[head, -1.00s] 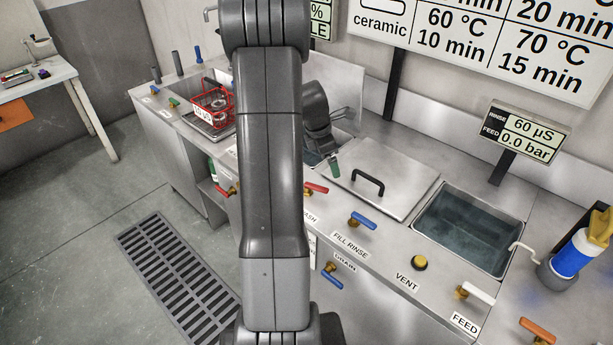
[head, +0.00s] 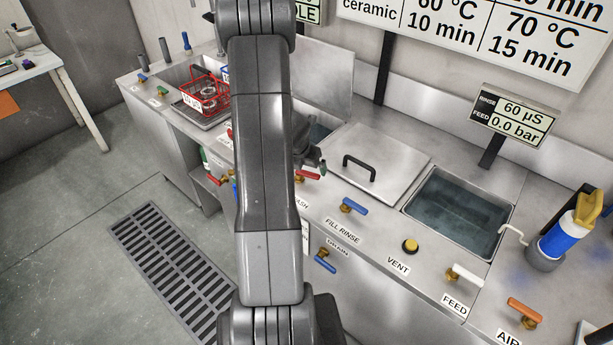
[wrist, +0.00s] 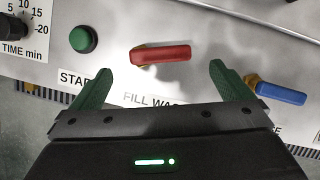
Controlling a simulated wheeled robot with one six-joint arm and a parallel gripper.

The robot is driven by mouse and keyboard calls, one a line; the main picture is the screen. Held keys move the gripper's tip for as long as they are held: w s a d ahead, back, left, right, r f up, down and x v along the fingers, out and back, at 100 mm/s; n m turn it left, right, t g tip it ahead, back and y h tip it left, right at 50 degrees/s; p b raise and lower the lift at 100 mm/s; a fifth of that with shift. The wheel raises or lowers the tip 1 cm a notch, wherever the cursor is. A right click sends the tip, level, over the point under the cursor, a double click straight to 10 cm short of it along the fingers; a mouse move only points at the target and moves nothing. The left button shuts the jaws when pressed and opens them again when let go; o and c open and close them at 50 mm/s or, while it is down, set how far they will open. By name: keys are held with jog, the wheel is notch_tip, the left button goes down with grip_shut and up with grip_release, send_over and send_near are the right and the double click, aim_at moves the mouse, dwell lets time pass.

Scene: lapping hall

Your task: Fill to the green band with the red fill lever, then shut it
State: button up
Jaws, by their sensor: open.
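The red fill lever (wrist: 165,54) lies across the panel in the wrist view, above a label reading "FILL WA…", the rest covered by my gripper. It also shows in the head view (head: 308,175), just below my gripper (head: 316,162). In the wrist view my gripper (wrist: 160,70) is open and empty, its two green fingers set wide with the lever lying ahead between them. I see no contact. The basin behind the lever (head: 318,132) is mostly hidden by my arm, and no green band is visible.
A blue lever (wrist: 278,91) sits right of the red one, and a green button (wrist: 83,39) left of it. A closed lid (head: 375,165) and a water-filled basin (head: 455,215) lie further right. A red wire basket (head: 205,95) stands at the left.

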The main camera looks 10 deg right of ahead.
aim_at(306, 175)
jog(key=b+x, duration=0.1)
jog(key=x, duration=0.3)
jog(key=shift+d+f, duration=0.1)
jog(key=shift+f, duration=0.05)
jog(key=shift+c, duration=0.5)
jog(key=c, duration=1.3)
jog(key=shift+a+m+h+b, duration=0.3)
jog(key=shift+m+b, duration=0.35)
jog(key=shift+m, duration=0.25)
jog(key=shift+s+a+m+g+h, duration=0.15)
jog(key=shift+m+g, duration=0.1)
jog(key=shift+m, duration=0.25)
jog(key=shift+s+a+m+g+h, duration=0.15)
jog(key=shift+m+g, duration=0.1)
jog(key=shift+m, duration=0.25)
jog(key=shift+w+d, duration=0.1)
jog(key=o, duration=1.4)
